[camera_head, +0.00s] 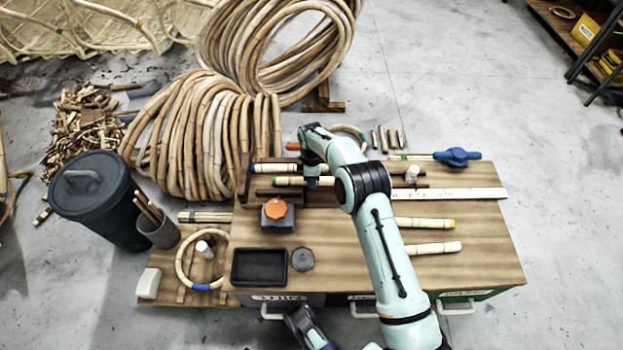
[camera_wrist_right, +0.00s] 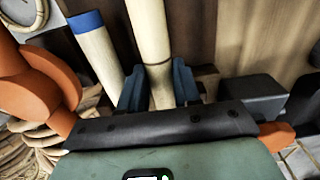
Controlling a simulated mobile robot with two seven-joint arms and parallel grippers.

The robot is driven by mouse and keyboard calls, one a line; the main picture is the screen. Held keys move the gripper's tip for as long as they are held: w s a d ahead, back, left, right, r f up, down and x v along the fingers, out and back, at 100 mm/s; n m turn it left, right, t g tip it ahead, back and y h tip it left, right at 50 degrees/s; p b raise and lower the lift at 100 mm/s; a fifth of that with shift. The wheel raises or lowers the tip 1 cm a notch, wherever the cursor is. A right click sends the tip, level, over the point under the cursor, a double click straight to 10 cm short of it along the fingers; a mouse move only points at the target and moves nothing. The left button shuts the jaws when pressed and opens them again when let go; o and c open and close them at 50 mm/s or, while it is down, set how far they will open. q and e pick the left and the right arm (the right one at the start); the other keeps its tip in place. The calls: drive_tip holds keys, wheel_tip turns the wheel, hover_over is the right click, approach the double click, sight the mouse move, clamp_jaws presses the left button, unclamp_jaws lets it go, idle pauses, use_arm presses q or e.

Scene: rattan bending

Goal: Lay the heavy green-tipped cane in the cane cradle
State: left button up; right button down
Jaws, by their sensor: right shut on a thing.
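The green-tipped cane (camera_head: 290,181) lies level near the back left of the bench, its green end pointing left. My right gripper (camera_head: 318,177) is shut on it; the wrist view shows the pale cane (camera_wrist_right: 149,38) between the two dark fingers (camera_wrist_right: 159,86). The blue-tipped cane (camera_head: 271,168) lies just behind it, and its blue end (camera_wrist_right: 86,22) shows in the wrist view. A dark brown wooden support (camera_head: 243,187), perhaps the cane cradle, stands at their left ends; my arm hides part of this area. My left gripper (camera_head: 305,326) is low at the bottom edge, its jaws unclear.
A dark box with an orange knob (camera_head: 275,209) stands close in front of the cane. A black tray (camera_head: 259,267) and grey puck (camera_head: 302,259) lie nearer. Two canes (camera_head: 425,223) and a long pale ruler (camera_head: 468,194) lie to the right. The front right bench is clear.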

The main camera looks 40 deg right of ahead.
drive_tip(key=shift+f, duration=0.2)
drive_tip(key=c, duration=0.8)
unclamp_jaws()
use_arm(q)
drive_tip(key=w+r+t+p, duration=0.2)
drive_tip(key=w+r+p, duration=0.1)
drive_tip(key=w, duration=0.2)
drive_tip(key=shift+w+d, duration=0.2)
drive_tip(key=shift+d, duration=0.15)
use_arm(e)
wheel_tip(320, 180, up, 12)
drive_tip(key=shift+r, duration=0.1)
